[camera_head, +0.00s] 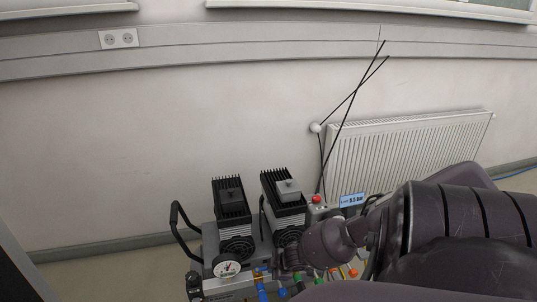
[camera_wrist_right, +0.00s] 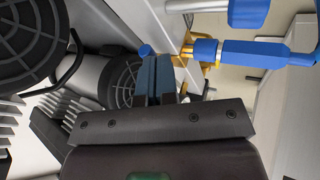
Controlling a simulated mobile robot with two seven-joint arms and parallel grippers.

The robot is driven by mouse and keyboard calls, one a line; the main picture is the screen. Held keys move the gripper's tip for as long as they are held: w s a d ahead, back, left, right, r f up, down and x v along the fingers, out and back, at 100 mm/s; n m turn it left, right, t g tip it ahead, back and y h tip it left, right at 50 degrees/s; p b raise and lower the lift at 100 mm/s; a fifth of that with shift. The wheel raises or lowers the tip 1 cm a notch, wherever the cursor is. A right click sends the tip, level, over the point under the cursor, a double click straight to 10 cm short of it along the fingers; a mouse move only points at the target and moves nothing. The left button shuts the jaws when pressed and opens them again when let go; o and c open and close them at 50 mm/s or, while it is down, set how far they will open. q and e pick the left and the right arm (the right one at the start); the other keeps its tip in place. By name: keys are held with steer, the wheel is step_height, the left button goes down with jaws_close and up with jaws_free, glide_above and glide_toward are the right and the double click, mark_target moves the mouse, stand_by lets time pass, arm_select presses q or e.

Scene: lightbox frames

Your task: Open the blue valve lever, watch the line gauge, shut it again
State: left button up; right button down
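A blue lever (camera_head: 262,291) shows at the bottom of the head view, on a valve at the front of the compressor. In the right wrist view a long blue handle (camera_wrist_right: 250,53) lies at upper right, beside a yellow fitting (camera_wrist_right: 187,50). The round white line gauge (camera_head: 227,267) with a dark needle is left of the lever; its reading is too small to tell. My right gripper (camera_head: 283,272) is close to the lever's right. In its wrist view the fingers (camera_wrist_right: 156,82) are together, apart from the blue handle, with nothing visible between them. My left gripper is out of view.
The compressor (camera_head: 232,212) has two finned heads and a black handle (camera_head: 178,215) at left. Green, orange and other coloured levers stand right of the blue one, partly hidden by my right arm. A blue pressure sign (camera_head: 352,200) and a radiator (camera_head: 410,150) are behind.

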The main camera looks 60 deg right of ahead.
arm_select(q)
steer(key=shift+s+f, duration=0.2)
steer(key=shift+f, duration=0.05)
arm_select(e)
steer(key=shift+d, duration=0.2)
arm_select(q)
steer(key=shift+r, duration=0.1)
arm_select(e)
steer(key=shift+a, duration=0.1)
